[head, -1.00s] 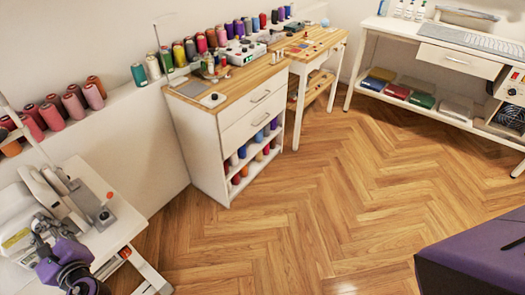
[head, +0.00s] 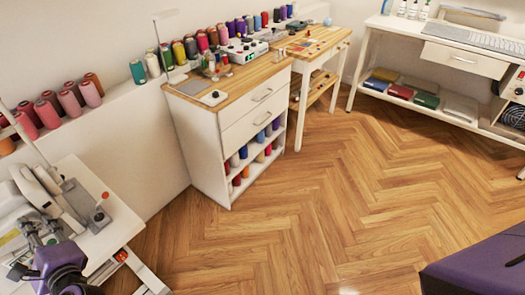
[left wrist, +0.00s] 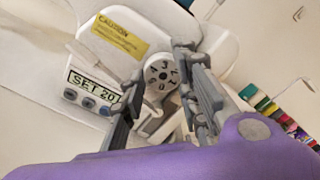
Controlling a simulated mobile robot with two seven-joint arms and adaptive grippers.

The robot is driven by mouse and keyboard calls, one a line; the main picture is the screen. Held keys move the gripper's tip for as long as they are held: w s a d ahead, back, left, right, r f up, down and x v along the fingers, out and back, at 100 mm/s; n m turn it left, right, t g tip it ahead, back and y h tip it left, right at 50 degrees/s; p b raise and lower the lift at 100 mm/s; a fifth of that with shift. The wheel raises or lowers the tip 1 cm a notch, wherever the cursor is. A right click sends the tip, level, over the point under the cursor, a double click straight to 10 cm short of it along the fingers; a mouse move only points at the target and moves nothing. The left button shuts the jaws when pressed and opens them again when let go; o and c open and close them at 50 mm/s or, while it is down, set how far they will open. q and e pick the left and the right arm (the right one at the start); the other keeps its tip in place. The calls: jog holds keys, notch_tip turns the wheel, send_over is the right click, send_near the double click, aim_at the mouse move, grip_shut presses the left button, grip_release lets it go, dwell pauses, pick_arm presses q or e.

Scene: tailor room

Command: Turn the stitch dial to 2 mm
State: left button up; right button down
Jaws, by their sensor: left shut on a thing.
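The stitch dial (left wrist: 161,74) is a round grey knob with dark digits on its face, in the middle of the left wrist view. The pointer and exact setting are too small to read. My left gripper (left wrist: 160,82) is shut on the dial, with one dark finger on each side of it. The dial belongs to the white sewing machine (head: 36,188), at the left of the head view, where my left gripper (head: 27,262) sits at its near side. The dial is hidden in the head view. My right gripper is not in view.
The machine carries a yellow caution label (left wrist: 118,35) and a "SET 20" display (left wrist: 92,82) with small buttons below it. It stands on a white table (head: 112,222). Thread spools (head: 70,100) line the ledge behind. A drawer cabinet (head: 205,140) stands beyond; the wood floor is clear.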

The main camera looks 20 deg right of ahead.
pick_arm(q)
jog(key=n+b, duration=0.1)
jog(key=n, duration=0.1)
jog(key=f+n+b, duration=0.1)
jog(key=n, duration=0.2)
jog(key=shift+s+a, duration=0.2)
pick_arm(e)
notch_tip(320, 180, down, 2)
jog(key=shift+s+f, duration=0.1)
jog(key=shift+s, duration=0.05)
pick_arm(q)
jog(key=shift+n, duration=0.4)
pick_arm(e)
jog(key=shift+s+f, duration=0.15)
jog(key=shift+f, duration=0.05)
pick_arm(q)
jog(key=o, duration=1)
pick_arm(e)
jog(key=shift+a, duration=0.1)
pick_arm(q)
jog(key=shift+r, duration=0.1)
jog(key=shift+v, duration=4.05)
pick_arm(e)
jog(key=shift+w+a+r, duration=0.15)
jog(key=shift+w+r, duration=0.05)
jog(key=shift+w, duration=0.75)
